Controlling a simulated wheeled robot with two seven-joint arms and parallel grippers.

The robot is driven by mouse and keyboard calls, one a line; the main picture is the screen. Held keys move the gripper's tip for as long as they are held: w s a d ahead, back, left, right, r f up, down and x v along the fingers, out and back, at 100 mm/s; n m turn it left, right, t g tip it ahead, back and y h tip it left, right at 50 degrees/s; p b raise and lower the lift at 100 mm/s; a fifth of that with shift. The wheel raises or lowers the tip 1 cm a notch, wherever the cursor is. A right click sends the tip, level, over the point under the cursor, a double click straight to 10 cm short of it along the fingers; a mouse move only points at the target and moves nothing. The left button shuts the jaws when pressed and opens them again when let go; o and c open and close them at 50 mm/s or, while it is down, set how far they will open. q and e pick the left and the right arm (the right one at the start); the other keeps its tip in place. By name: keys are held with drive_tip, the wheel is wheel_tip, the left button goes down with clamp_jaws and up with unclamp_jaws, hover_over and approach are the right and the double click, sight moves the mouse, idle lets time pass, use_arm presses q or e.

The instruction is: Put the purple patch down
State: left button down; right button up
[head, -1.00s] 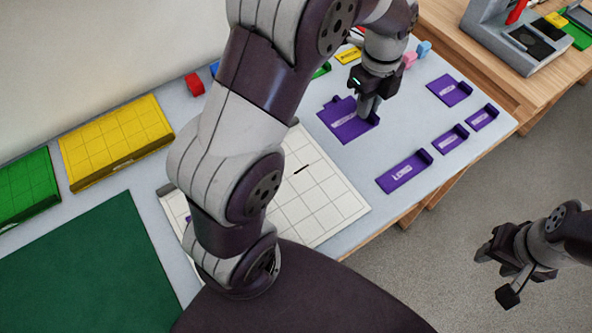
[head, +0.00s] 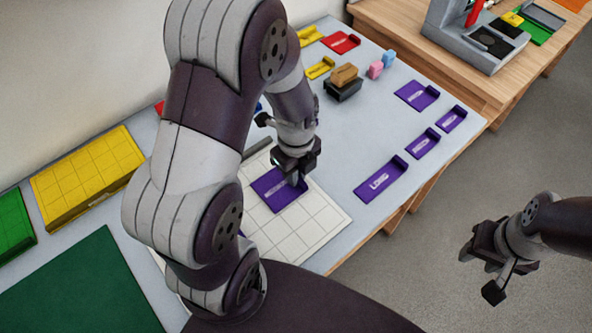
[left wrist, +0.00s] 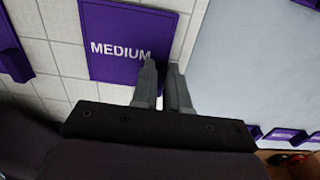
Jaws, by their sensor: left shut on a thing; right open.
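The purple patch (head: 272,194) is a flat plate with a raised edge. It is over the white gridded board (head: 325,216), near its far right part. My left gripper (head: 297,180) is shut on the patch's right side. In the left wrist view the patch (left wrist: 115,25) reads "MEDIUM", and the two fingers (left wrist: 163,85) meet at its lower right corner. Grid squares show around it; I cannot tell whether it touches the board. My right gripper (head: 470,250) is open and empty, over the floor off the table's right side.
Several other purple pieces, including a long one (head: 380,181), lie at the table's right. A black block with a tan top (head: 343,82) stands behind the board. A yellow gridded block (head: 88,175) and a green mat (head: 80,285) are at left. More purple pieces (left wrist: 12,50) edge the wrist view.

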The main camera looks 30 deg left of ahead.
use_arm(q)
drive_tip(key=shift+f, duration=0.15)
drive_tip(key=c, duration=1.1)
unclamp_jaws()
drive_tip(key=shift+c, duration=0.2)
wheel_tip(320, 180, up, 12)
drive_tip(key=p, duration=0.1)
drive_tip(key=s+d+f+n, duration=0.1)
drive_tip(key=s+f+n, duration=0.1)
drive_tip(key=n, duration=0.9)
drive_tip(key=s+d+f+n+t, duration=0.1)
drive_tip(key=s+f+n, duration=0.1)
drive_tip(key=n, duration=0.9)
drive_tip(key=shift+d, duration=0.25)
drive_tip(key=shift+s, duration=0.1)
